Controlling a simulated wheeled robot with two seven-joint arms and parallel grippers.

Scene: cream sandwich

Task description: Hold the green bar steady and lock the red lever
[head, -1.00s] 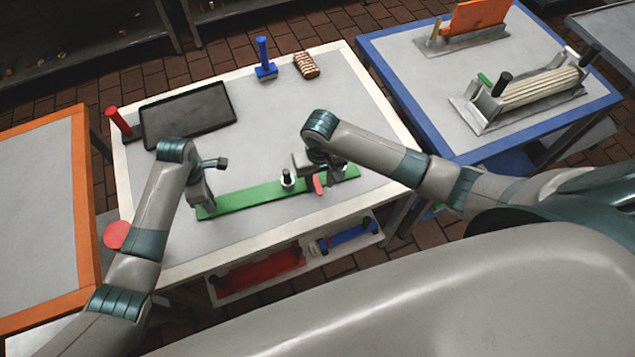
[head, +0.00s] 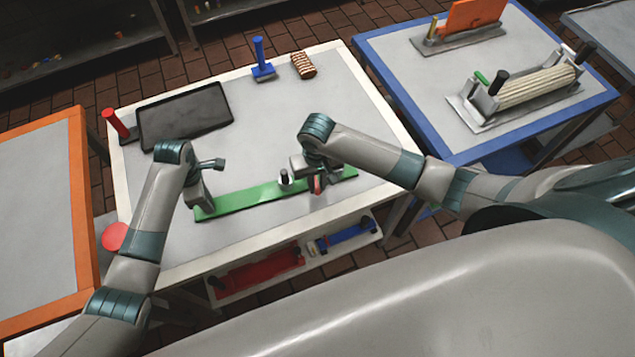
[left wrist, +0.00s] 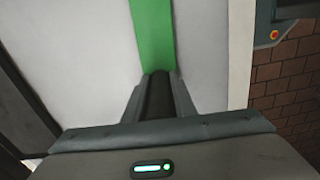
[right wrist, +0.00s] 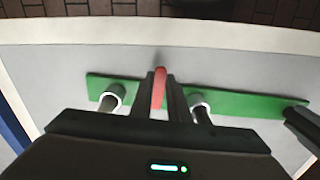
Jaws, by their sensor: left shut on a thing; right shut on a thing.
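The green bar (head: 245,197) lies flat on the white-edged table (head: 230,240); it also shows in the left wrist view (left wrist: 153,35) and the right wrist view (right wrist: 245,105). My left gripper (head: 200,205) is at the bar's left end, shut on a dark post (left wrist: 158,95) there. The red lever (right wrist: 159,88) is in the right wrist view between the fingers of my right gripper (right wrist: 167,85), which is shut on it. The lever's red also shows below the gripper in the head view (head: 317,184). Two posts with pale collars stand on the bar, either side of the lever.
A dark tray (head: 185,115), a red-handled tool (head: 116,123), a blue-handled tool (head: 262,60) and a striped brown piece (head: 303,65) sit at the table's back. A shelf below holds a red tool (head: 262,272) and a blue one (head: 347,234). A blue-edged table (head: 430,125) stands right.

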